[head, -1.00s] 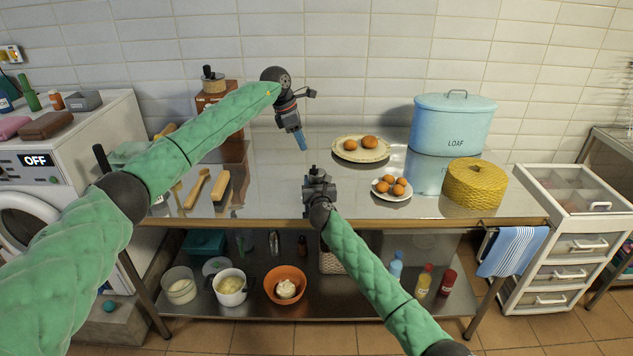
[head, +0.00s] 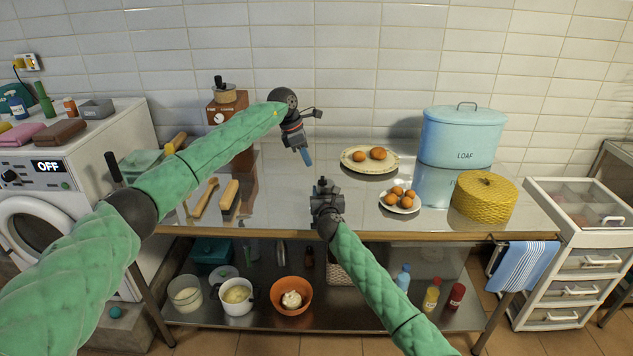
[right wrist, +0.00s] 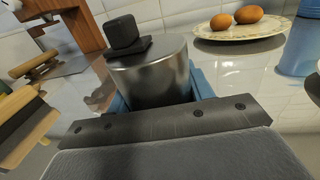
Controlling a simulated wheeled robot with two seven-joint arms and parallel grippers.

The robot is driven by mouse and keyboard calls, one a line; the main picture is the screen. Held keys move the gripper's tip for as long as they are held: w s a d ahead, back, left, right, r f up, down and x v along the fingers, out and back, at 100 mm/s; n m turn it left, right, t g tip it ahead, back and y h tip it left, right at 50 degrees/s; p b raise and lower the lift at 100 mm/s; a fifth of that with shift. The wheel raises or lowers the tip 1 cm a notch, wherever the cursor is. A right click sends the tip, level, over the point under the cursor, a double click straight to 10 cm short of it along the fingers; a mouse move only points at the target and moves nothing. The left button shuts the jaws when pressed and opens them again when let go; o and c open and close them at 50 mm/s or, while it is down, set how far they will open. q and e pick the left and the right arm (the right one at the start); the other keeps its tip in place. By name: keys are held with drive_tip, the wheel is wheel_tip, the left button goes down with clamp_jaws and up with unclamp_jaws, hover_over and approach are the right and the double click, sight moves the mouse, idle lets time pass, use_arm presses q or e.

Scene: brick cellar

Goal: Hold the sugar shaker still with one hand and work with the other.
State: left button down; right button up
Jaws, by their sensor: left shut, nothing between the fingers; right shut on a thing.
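The sugar shaker is a shiny metal cylinder (right wrist: 152,75) with a dark blocky piece on top, upright between the blue fingers of my right gripper in the right wrist view. In the head view my right gripper (head: 325,196) is near the front middle of the steel table, and mostly hides the shaker; only a small dark top (head: 322,184) shows. My left gripper (head: 307,157) is shut and empty, pointing down above the table, behind and slightly left of the shaker, apart from it.
A plate (head: 351,166) with two eggs and a smaller plate (head: 388,205) of several eggs stand right of the grippers. A blue LOAF bin (head: 460,137) and yellow woven basket (head: 484,197) are farther right. Brushes (head: 230,194) lie left. The table between is clear.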

use_arm(q)
drive_tip(key=w+a+h, duration=0.2)
drive_tip(key=a+h, duration=0.2)
drive_tip(key=a, duration=0.6)
use_arm(e)
drive_tip(key=shift+d, duration=0.1)
use_arm(q)
drive_tip(key=m+h, duration=0.1)
drive_tip(key=m, duration=0.1)
approach(320, 182)
drive_tip(key=f+x, duration=0.1)
drive_tip(key=x, duration=0.4)
drive_tip(key=shift+w+d+r+g, duration=0.15)
drive_tip(key=shift+w+d+g, duration=0.1)
drive_tip(key=shift+g, duration=0.05)
